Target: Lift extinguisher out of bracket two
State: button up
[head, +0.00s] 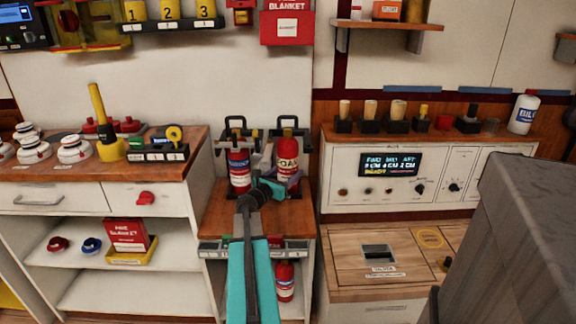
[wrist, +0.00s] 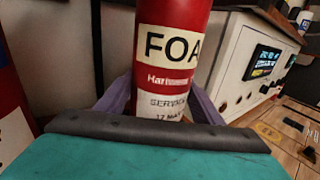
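The red FOAM extinguisher (head: 287,165) stands upright in the right of two dark wall brackets, behind a wooden ledge. In the wrist view the FOAM extinguisher (wrist: 172,45) fills the middle, with its label facing me. My gripper (head: 280,172) is at its lower body. In the wrist view the grey-purple fingers of my gripper (wrist: 160,100) lie on either side of it, close to its sides. Whether they press on it I cannot tell. A second red extinguisher (head: 239,172) with a blue-and-white label stands in the left bracket. My arm hides part of the ledge and bracket numbers.
A third extinguisher (head: 284,284) stands on the shelf below the ledge. A workbench (head: 180,160) with several white and red devices is left. A control panel (head: 420,180) and wooden counter (head: 350,265) are right. A red blanket box (head: 287,25) hangs above the brackets.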

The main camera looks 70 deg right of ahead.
jog(key=c, duration=1.1)
jog(key=shift+r, duration=0.15)
grip_shut()
jog(key=shift+r, duration=0.1)
